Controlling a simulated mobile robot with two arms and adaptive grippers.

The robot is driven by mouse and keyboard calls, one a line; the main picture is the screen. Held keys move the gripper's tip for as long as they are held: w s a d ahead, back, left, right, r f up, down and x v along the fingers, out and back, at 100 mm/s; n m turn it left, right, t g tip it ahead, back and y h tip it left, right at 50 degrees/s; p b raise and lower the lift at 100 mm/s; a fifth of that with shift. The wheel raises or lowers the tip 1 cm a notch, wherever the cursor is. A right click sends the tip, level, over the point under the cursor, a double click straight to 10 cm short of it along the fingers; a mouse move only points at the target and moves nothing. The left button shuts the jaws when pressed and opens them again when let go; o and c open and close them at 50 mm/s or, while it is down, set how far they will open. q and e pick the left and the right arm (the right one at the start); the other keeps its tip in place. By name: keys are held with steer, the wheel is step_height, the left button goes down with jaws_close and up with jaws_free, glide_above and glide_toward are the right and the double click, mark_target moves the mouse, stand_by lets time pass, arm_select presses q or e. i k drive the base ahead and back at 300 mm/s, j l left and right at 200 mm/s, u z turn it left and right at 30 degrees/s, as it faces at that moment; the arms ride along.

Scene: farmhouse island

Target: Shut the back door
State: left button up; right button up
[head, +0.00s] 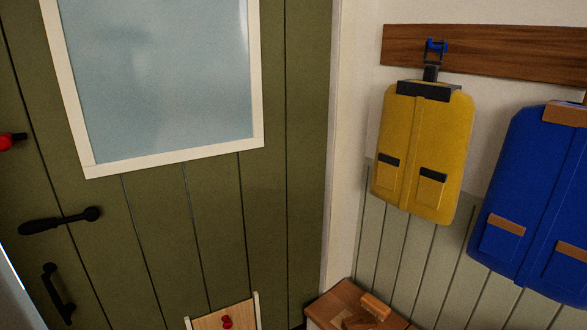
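The back door (215,210) fills the left and middle of the head view. It is green, planked, with a white-framed pane (160,75). A black lever handle (60,220) sits on its left side, with a black pull handle (58,292) below. A red-and-black fitting (10,141) shows at the left picture edge; I cannot tell what it is. A pale bright strip shows at the lower left beside the door's edge. Whether the door stands ajar is not clear. Neither of my grippers is in view.
A small wooden flap (225,319) with a red knob is low on the door. To the right, a yellow coat (425,150) and a blue coat (530,195) hang below a wooden rail (490,55). A wooden-topped bench or box (335,305) holding a brush (375,306) stands beneath.

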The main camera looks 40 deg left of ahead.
mark_target(196, 131)
steer(key=u, duration=2)
